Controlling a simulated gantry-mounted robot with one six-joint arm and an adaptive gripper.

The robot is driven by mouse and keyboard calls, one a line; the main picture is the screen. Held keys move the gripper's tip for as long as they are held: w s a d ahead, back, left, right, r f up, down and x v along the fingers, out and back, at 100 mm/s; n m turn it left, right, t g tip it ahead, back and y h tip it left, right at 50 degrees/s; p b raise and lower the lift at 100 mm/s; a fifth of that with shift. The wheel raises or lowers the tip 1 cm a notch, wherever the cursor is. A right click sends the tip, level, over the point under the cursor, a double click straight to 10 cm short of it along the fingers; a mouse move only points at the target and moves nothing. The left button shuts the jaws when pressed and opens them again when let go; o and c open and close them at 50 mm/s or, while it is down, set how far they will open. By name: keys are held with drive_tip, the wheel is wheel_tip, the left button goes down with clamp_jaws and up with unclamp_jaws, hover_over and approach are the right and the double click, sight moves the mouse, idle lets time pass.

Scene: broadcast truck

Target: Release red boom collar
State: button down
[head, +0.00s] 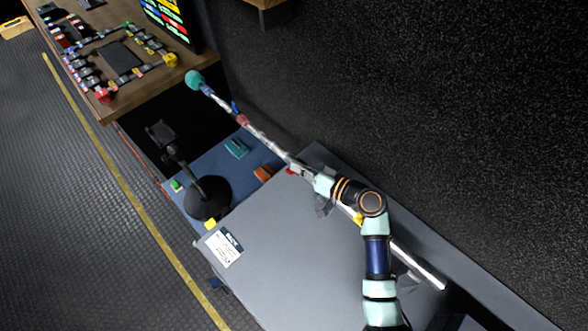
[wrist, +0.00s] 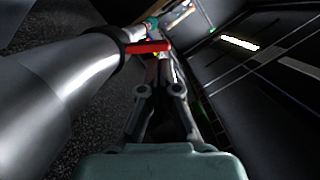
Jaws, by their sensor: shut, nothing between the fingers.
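A silver boom pole (head: 268,142) runs diagonally from a teal ball end (head: 194,79) at upper left down past my arm to the lower right. It fills the left of the wrist view as a large shiny tube (wrist: 60,85). A red collar lever (wrist: 148,47) sticks out sideways from the pole, just beyond my fingertips. In the head view, a small bit of red (head: 291,171) shows beside my gripper (head: 299,168). My gripper, also in the wrist view (wrist: 164,68), is shut and empty alongside the pole. Whether the fingertips touch the lever is unclear.
A grey case top (head: 290,250) with a white label lies under my arm. A blue surface (head: 218,172) holds a black round stand (head: 208,198), a teal block and an orange block. A wooden desk (head: 150,92) is at upper left. The dark wall (head: 420,110) borders the pole.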

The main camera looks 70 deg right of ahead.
drive_tip(key=r, duration=0.1)
drive_tip(key=d+r+p, duration=0.1)
drive_tip(key=r, duration=0.1)
drive_tip(key=shift+s+d+r+p, duration=0.2)
drive_tip(key=shift+s+d+p, duration=0.05)
drive_tip(key=shift+s+p, duration=0.05)
drive_tip(key=v, duration=1)
drive_tip(key=shift+f, duration=0.25)
